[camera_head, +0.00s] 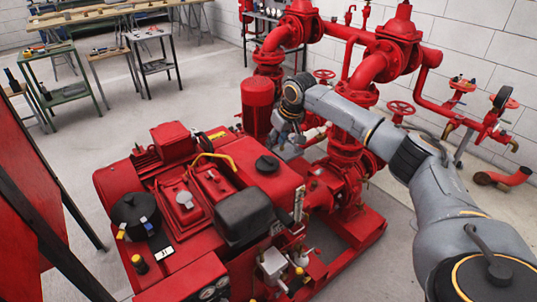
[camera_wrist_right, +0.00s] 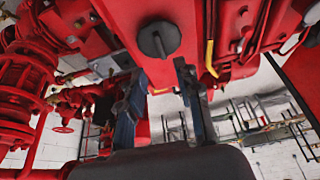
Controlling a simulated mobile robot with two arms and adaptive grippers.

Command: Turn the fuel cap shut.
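The fuel cap (camera_head: 267,164) is a round black cap with a raised grip bar. It sits on top of the red fuel tank (camera_head: 272,188) in the head view. In the right wrist view the cap (camera_wrist_right: 158,40) shows at the top centre, with its bar upright in the picture. My right gripper (camera_head: 288,146) is just behind and right of the cap in the head view, apart from it. In the right wrist view, the two fingers of this gripper (camera_wrist_right: 159,80) are spread, with nothing between them. Whether the cap is fully seated cannot be told. My left gripper is not in view.
A red motor cylinder (camera_head: 257,105) stands behind the tank. Red pipes and valves (camera_head: 375,65) rise behind and right of my gripper. A black box-like part (camera_head: 243,215) sits in front of the cap. Worktables (camera_head: 55,90) stand far left, with open floor before them.

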